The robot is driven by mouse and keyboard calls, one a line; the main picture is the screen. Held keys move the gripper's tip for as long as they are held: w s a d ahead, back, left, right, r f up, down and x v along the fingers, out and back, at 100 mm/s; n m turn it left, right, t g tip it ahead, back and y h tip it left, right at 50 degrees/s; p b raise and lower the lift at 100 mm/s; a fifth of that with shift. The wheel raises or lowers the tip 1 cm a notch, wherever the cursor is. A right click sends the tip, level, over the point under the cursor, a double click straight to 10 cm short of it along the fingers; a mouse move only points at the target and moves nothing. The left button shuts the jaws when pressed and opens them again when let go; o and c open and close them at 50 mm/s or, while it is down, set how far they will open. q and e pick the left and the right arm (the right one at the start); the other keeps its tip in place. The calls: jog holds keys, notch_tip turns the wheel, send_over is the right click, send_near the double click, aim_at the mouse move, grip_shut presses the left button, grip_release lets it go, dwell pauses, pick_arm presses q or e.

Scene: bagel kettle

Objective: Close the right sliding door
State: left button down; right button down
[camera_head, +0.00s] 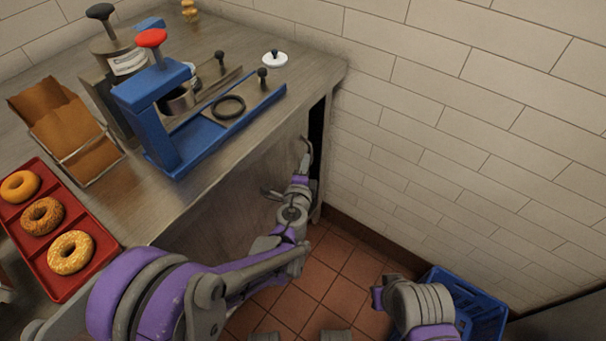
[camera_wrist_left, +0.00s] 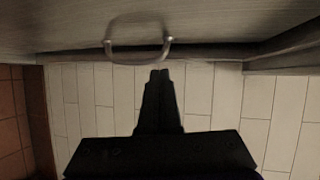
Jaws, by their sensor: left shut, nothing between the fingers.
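The sliding door (camera_head: 225,205) is a grey-brown panel in the cabinet front under the counter. A dark narrow opening (camera_head: 317,122) shows near the cabinet's right end. In the left wrist view, a metal arched handle (camera_wrist_left: 138,42) stands out from the panel (camera_wrist_left: 60,28). My left gripper (camera_head: 302,178) reaches along the front towards its right end, low beside the panel. Its dark fingers (camera_wrist_left: 159,73) are shut and empty, with the tips close to the handle; I cannot tell whether they touch it. Part of my right arm shows low in the head view; its fingers do not.
The tiled wall (camera_head: 450,110) closes off the right side. A blue crate (camera_head: 470,305) stands on the red floor (camera_head: 345,265). On the counter (camera_head: 215,190) are a blue slicer-like device (camera_head: 150,95), a red bagel tray (camera_head: 85,280) and a brown paper-bag holder (camera_head: 75,140).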

aim_at(310, 146)
pick_arm(q)
jog(key=b+x, duration=0.1)
jog(key=x, duration=0.4)
jog(key=shift+w, duration=0.2)
jog(key=w+d, duration=0.1)
jog(key=w, duration=0.1)
jog(key=w+d+p, duration=0.1)
jog(key=w+d, duration=0.1)
jog(key=shift+d+r+p, duration=0.15)
jog(key=shift+p, duration=0.15)
